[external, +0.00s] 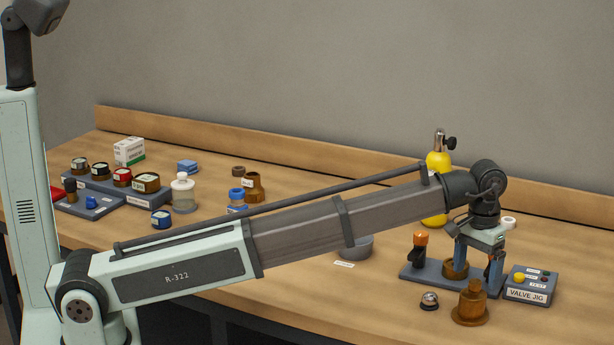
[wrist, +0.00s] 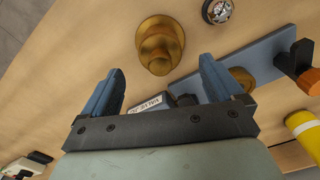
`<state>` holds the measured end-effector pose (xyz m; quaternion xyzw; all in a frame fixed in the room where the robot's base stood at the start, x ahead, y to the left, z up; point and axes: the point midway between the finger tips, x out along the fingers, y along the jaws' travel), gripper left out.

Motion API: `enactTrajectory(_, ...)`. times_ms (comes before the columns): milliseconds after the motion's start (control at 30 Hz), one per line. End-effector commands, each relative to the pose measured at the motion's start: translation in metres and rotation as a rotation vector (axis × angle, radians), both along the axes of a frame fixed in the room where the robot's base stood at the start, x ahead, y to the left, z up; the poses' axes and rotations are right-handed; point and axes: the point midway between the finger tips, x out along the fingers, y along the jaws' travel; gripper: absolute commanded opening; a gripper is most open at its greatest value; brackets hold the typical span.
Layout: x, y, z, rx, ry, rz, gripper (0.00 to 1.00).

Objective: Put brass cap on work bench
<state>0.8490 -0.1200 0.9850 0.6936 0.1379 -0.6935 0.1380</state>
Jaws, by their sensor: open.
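A stepped brass piece (external: 470,303) with a wide base and narrower top stands upright on the work bench (external: 390,312), in front of the valve jig. It also shows in the wrist view (wrist: 160,46), ahead of the gap between my fingers. A second, low brass-coloured piece (external: 455,270) sits on the jig's grey plate, partly hidden by a finger; it shows beside the right finger in the wrist view (wrist: 242,80). I cannot tell which is the brass cap. My gripper (external: 478,272) is open and empty above the jig plate, its blue fingers pointing down (wrist: 161,70).
The jig plate (external: 415,279) carries an orange-topped post (external: 420,248). A button box (external: 531,285) stands to its right, a small domed metal part (external: 429,301) in front. A yellow bottle (external: 438,165) stands behind. Jars and trays fill the left. The front middle bench is clear.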

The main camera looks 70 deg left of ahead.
Motion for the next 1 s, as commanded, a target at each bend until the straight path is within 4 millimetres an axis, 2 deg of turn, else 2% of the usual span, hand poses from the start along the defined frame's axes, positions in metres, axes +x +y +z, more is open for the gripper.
enactTrajectory(100,0.001,0.000,0.022,0.000,-0.002,0.000,0.94)
enactTrajectory(200,0.001,0.000,0.035,0.000,-0.001,0.000,0.94)
enactTrajectory(400,0.000,0.000,0.050,0.000,0.000,0.000,0.94)
enactTrajectory(1000,0.000,0.000,0.053,0.000,0.000,0.000,0.94)
